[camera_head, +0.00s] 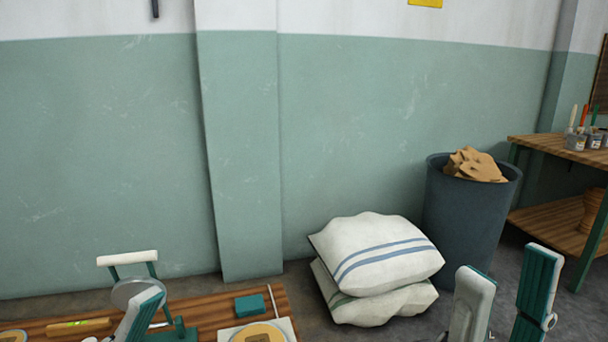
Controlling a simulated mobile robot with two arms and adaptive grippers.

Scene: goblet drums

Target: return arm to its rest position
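My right gripper (509,268) is at the lower right. Its two white-and-teal fingers point up and stand well apart, with nothing seen between them. It is in front of the sacks and the bin, with no visible contact. Part of my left gripper (143,313) shows at the lower left, over the wooden worktable (213,314). Only one of its fingers shows clearly, so its opening and any hold are hidden. Just behind it is a device with a white bar (127,258), teal brackets and a grey disc. I cannot tell whether they touch.
The table holds a teal block (250,306), a yellow level (78,326) and a round tan piece (259,333) on a pale board. White striped sacks (375,256) and a dark bin (464,215) stand by the wall. A wooden shelf bench (548,146) is at right.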

